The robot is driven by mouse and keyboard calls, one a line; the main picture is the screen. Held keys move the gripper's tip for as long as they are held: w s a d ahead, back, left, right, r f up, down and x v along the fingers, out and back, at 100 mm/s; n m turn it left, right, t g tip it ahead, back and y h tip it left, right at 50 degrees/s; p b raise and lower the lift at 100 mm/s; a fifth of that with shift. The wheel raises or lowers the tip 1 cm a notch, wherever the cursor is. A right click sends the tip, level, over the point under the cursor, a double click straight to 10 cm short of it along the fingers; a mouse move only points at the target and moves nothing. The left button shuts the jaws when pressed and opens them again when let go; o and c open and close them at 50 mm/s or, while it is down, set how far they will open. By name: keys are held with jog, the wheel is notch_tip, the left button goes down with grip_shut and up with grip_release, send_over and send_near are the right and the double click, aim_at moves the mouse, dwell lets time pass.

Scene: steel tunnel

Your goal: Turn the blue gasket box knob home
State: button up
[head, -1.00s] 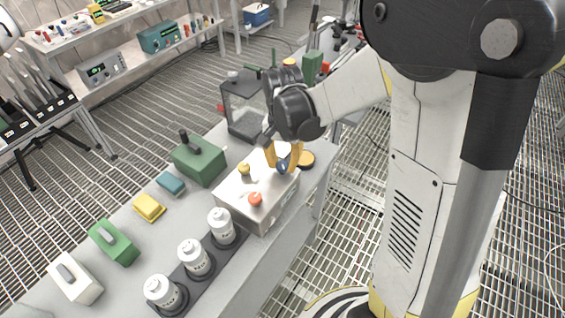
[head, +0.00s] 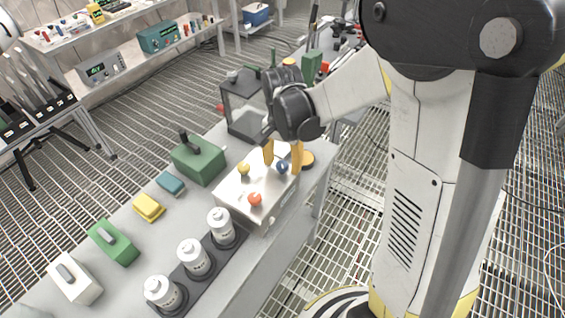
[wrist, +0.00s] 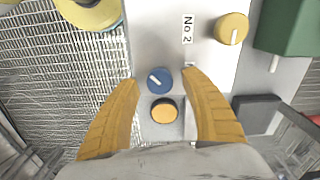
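The blue knob (head: 282,167) sits on top of a pale grey box (head: 262,187) on the bench. In the wrist view the blue knob (wrist: 159,79) has a white pointer line, slanted from upper left toward its middle. My gripper (head: 282,161) is open above the knob, its two yellow fingers apart. In the wrist view my gripper (wrist: 161,76) has one finger on each side of the knob, with gaps on both sides and nothing held. The "No 2" label (wrist: 187,29) shows on the box.
A yellow knob (head: 244,170) and a red knob (head: 255,199) share the box top. A green box (head: 198,160) stands left, a dark-framed clear case (head: 244,112) behind, and white bottles (head: 194,258) in front.

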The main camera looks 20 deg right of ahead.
aim_at(283, 164)
notch_tip(283, 164, up, 12)
dwell(0.6)
dwell(4.0)
jog(key=s+r+n+t, duration=0.2)
jog(key=s+n+t, duration=0.5)
jog(key=s, duration=0.6)
jog(key=shift+a+r+n, duration=0.15)
jog(key=shift+r+n, duration=0.2)
jog(key=shift+n, duration=0.75)
dwell(0.5)
